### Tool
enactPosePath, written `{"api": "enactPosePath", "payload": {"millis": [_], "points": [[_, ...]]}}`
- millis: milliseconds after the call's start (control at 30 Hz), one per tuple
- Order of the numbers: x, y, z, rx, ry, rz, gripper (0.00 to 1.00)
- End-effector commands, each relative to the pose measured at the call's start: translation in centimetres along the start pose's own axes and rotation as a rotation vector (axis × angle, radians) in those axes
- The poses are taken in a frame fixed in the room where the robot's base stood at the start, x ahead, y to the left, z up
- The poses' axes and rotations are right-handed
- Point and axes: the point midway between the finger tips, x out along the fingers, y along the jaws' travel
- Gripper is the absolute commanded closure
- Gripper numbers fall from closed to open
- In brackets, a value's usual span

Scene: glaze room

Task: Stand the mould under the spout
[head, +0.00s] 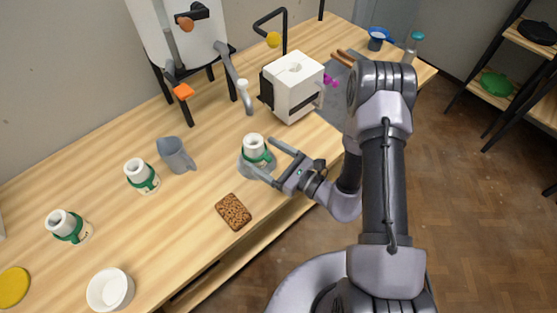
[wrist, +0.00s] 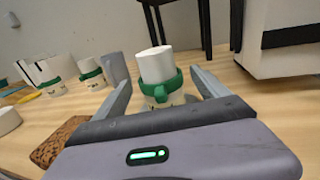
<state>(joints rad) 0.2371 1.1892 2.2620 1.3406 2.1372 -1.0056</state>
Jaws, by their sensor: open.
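A white mould (head: 255,149) with a narrower neck and a green band stands upright on a round grey pad (head: 245,170). My open gripper (head: 260,155) reaches in from the right, one finger on each side of it. In the wrist view the mould (wrist: 156,66) stands between the spread fingers, with gaps that look clear of both; its base is hidden. The grey spout (head: 234,72) slopes down from a white tank (head: 178,35) on black legs, behind the mould. Two similar green-banded moulds (head: 141,175) (head: 68,226) stand further left.
A grey jug (head: 176,155) stands left of the mould, and a brown speckled slab (head: 233,212) lies in front. A white block-shaped machine (head: 296,88) stands behind and to the right. A white bowl (head: 110,290) is at the near left. Bare wood lies between jug and slab.

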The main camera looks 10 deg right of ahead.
Motion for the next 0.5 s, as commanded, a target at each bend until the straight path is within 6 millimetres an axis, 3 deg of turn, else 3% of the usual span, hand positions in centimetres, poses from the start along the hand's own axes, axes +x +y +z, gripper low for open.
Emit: {"api": "enactPosePath", "payload": {"millis": [100, 300, 433, 500], "points": [[-3.2, -0.2, 0.2, 0.003, 0.001, -0.007, 0.16], [-7.1, -0.1, 0.1, 0.001, 0.0, -0.004, 0.16], [-7.6, 0.4, 1.3, -0.024, -0.01, 0.042, 0.16], [-6.8, 1.7, 4.4, -0.088, -0.025, 0.163, 0.16]]}}
